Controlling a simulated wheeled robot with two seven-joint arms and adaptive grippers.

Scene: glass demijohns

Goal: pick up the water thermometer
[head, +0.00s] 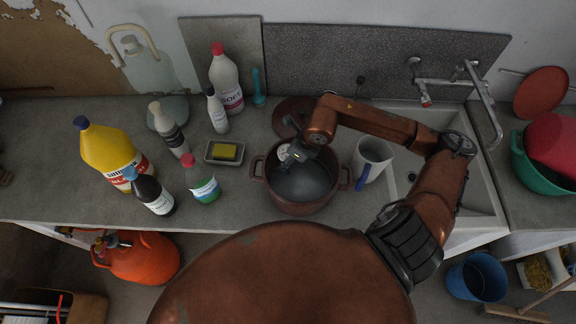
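A small round white dial (284,151), which looks like the water thermometer, is at the left part of the brown two-handled pot (309,207). My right gripper (290,163) reaches over the pot from above, its dark fingers right beside the dial. The gripper covers part of the dial's surroundings. I cannot tell whether the fingers touch it or are closed on it. The pot stands on the grey counter, and its inside looks dark grey. My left gripper is not in view.
A white jug with a blue handle (372,160) stands close right of the pot, before the sink (430,130). Left are a sponge dish (210,159), a green bottle (204,189), a yellow jug (105,150) and other bottles. A brown lid (287,113) lies behind the pot.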

